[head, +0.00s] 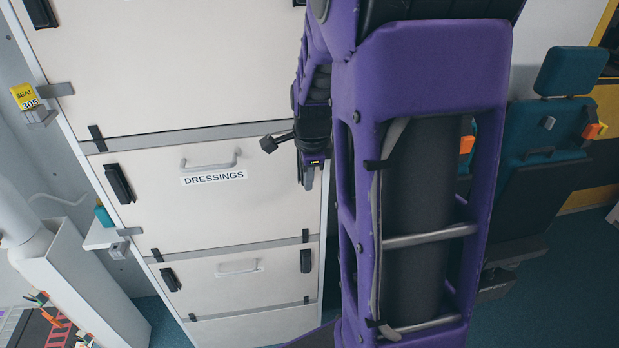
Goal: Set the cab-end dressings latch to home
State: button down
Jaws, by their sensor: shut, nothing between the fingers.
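The dressings drawer (160,210) is a white front with a grey bar handle (211,161) and a "DRESSINGS" label (213,178). A black latch (119,184) sits upright near its left edge. The drawer's right edge is partly hidden behind my arm, and I cannot make out a latch there. I cannot tell which end is the cab end. My gripper (308,183) points down in front of the drawer's right edge, right of the handle. Its fingers are together, with nothing seen between them. I cannot tell whether it touches the front.
A lower drawer (235,292) has black latches at its left (170,279) and right (306,260). A yellow seal tag (25,96) hangs at left. Teal seats (545,130) stand at right. My purple arm blocks the middle right.

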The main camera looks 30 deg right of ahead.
jog(key=t+b, duration=0.1)
jog(key=b, duration=0.1)
jog(key=f+t+b, duration=0.1)
jog(key=b, duration=0.1)
jog(key=shift+w+t+h, duration=0.2)
jog(key=shift+t+h, duration=0.1)
jog(key=shift+r, duration=0.15)
jog(key=shift+r+p, duration=0.7)
jog(key=shift+s, duration=0.1)
